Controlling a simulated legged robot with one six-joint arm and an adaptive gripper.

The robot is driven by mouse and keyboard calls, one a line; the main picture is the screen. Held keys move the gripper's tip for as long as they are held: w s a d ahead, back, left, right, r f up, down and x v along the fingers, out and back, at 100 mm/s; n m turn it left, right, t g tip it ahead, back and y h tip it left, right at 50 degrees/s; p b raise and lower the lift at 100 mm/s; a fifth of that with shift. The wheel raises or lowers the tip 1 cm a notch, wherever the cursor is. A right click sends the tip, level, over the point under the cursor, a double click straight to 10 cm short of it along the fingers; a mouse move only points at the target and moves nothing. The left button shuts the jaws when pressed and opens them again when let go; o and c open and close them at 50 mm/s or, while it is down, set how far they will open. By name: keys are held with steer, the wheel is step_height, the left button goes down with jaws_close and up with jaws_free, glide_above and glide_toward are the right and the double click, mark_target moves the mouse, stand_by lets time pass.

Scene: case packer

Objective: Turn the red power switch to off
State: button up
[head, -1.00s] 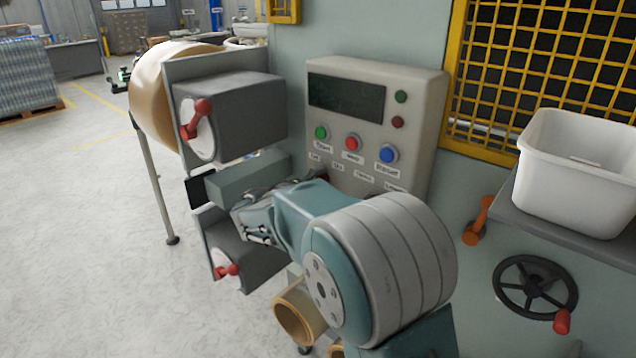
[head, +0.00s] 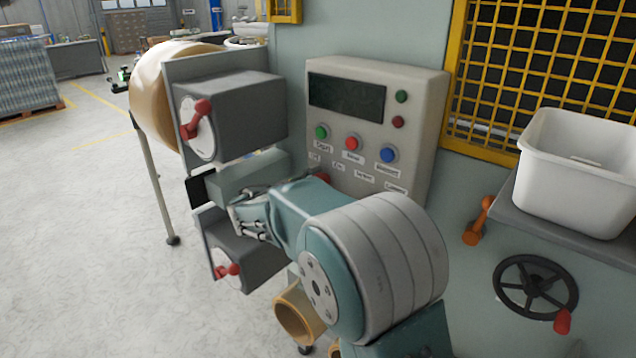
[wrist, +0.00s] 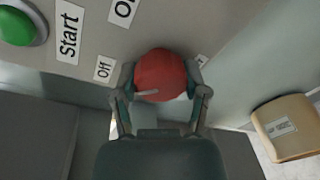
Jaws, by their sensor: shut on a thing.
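The red power switch (wrist: 160,74) is a round red knob on the grey control panel (wrist: 100,32). In the wrist view my gripper (wrist: 161,90) has one finger on each side of the knob and is shut on it. A pale mark shows on the knob's lower left face. An "Off" label (wrist: 104,69) sits just left of the knob, and part of an "On" label (wrist: 123,10) is above it. In the head view a small red part of the switch (head: 324,178) shows above my arm, and the rest is hidden by the arm.
Green, red and blue buttons (head: 387,155) sit on the panel (head: 420,110) above the labels. Grey boxes with red levers (head: 197,118) stand at the left. A white bin (head: 575,170) and a black handwheel (head: 536,287) are at the right.

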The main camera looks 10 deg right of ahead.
steer(key=shift+f, duration=0.3)
steer(key=o, duration=1.1)
steer(key=shift+o, duration=0.2)
steer(key=shift+a+r, duration=0.1)
steer(key=shift+a+r, duration=0.1)
steer(key=shift+a, duration=0.05)
steer(key=v, duration=1.1)
steer(key=shift+s+a, duration=0.2)
steer(key=shift+a, duration=0.15)
